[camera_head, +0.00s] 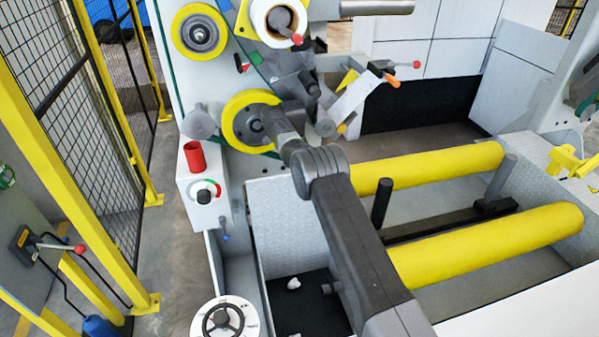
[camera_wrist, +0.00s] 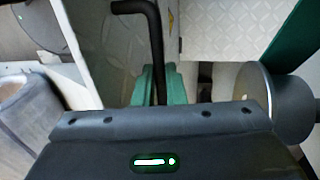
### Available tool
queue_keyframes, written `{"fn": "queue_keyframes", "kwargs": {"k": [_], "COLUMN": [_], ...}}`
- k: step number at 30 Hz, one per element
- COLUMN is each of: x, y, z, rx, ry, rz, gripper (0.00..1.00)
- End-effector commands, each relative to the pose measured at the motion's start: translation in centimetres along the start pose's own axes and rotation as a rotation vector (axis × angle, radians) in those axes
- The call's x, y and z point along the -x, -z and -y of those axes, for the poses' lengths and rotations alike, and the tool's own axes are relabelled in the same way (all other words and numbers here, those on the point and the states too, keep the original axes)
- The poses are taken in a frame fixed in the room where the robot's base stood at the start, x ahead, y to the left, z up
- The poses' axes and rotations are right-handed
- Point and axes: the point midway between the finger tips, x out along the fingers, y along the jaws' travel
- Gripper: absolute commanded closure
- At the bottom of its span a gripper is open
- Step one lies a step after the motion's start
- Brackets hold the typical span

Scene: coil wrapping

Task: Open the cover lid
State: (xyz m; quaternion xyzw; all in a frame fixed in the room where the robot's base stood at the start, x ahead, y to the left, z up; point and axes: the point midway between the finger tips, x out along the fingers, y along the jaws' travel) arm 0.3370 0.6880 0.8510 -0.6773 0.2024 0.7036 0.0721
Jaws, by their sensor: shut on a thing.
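My gripper (camera_wrist: 155,86), with green fingers, shows in the wrist view. It is shut on a black bent handle (camera_wrist: 157,45), which rises between the fingers and turns left at its top. A pale patterned panel (camera_wrist: 215,28) lies behind the handle. I cannot tell whether this panel is the cover lid or how far the lid stands open. In the head view my arm reaches up to the machine beside a yellow-rimmed wheel (camera_head: 242,103). There my fingers and the handle are hidden.
Two yellow rollers (camera_head: 490,243) lie to the right of my arm, with a black bar and upright post between them. A control box (camera_head: 203,188) with a red cylinder on top stands at left. A yellow-framed mesh fence (camera_head: 95,100) bounds the left side.

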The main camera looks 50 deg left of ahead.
Motion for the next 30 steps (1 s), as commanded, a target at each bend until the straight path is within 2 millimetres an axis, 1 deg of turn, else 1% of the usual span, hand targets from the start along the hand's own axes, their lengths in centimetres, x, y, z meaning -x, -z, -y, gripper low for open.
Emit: {"fn": "queue_keyframes", "kwargs": {"k": [1, 20, 21, 24, 30], "x": [-1.26, -1.33, -1.32, -1.18, -0.77], "y": [-0.19, -0.35, -0.35, -0.32, -0.27], "z": [0.04, 0.38, 0.38, 0.39, 0.43], "rx": [0.001, 0.001, 0.001, 0.001, 0.000], "ry": [-0.016, -0.019, -0.019, -0.017, -0.012], "rz": [0.003, 0.002, 0.002, 0.001, 0.000], "gripper": [1.00, 1.00, 0.85, 0.68, 0.68]}}
